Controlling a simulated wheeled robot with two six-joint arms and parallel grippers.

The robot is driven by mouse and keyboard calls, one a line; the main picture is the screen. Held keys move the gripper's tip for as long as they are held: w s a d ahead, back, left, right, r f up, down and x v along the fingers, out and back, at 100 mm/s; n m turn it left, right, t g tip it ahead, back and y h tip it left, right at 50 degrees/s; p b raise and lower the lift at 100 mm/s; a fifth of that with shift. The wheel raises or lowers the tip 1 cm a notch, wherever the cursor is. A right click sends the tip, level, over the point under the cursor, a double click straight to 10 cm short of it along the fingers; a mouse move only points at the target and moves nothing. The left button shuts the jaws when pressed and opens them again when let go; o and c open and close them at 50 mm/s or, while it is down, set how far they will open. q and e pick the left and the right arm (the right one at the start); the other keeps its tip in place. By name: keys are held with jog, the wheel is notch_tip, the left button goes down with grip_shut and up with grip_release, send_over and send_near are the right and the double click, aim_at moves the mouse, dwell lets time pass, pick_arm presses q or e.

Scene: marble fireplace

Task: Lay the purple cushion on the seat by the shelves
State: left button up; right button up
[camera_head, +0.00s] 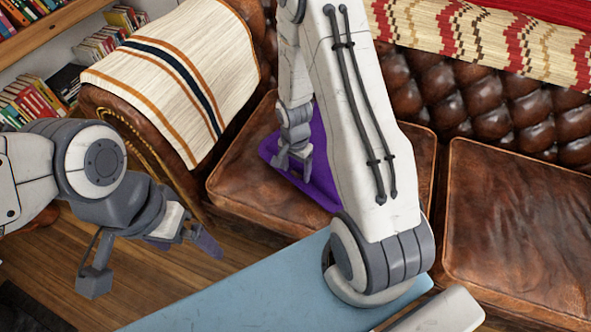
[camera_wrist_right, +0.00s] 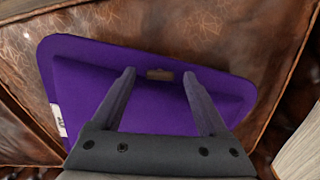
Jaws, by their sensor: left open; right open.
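The purple cushion (camera_head: 322,178) lies on the brown leather seat (camera_head: 238,178) at the shelf end of the sofa. In the head view my right arm hides much of it. In the right wrist view the cushion (camera_wrist_right: 155,110) lies flat on the leather, with a white tag at its left edge. My right gripper (camera_head: 294,162) is open just over the cushion; in the wrist view its fingers (camera_wrist_right: 158,74) are spread above the purple cloth with nothing between them. I cannot tell whether they touch it. My left gripper (camera_head: 150,264) is open and empty above the wooden floor.
The sofa arm (camera_head: 110,105) with a striped cloth (camera_head: 185,75) stands left of the seat. Bookshelves (camera_head: 40,50) are at the back left. A second leather seat (camera_head: 520,220) is at the right, bare. A blue surface (camera_head: 240,290) lies in front of the sofa.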

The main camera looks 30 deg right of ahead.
notch_tip(320, 180, up, 11)
jog(key=p, duration=0.3)
jog(key=s+a+r+n, duration=0.2)
jog(key=a+r+n, duration=0.2)
jog(key=a+r, duration=0.25)
jog(key=s+a+r+n, duration=0.4)
jog(key=s+a+n, duration=0.2)
jog(key=s+n, duration=0.2)
jog(key=s+a+r+n+y, duration=0.1)
jog(key=s+a+r+n, duration=0.4)
jog(key=s+a+n, duration=0.2)
jog(key=shift+s+r+n, duration=0.3)
jog(key=shift+s+n, duration=0.2)
jog(key=shift+s, duration=0.55)
notch_tip(320, 180, up, 20)
jog(key=p, duration=2)
jog(key=shift+r+p, duration=0.2)
jog(key=shift+p, duration=0.1)
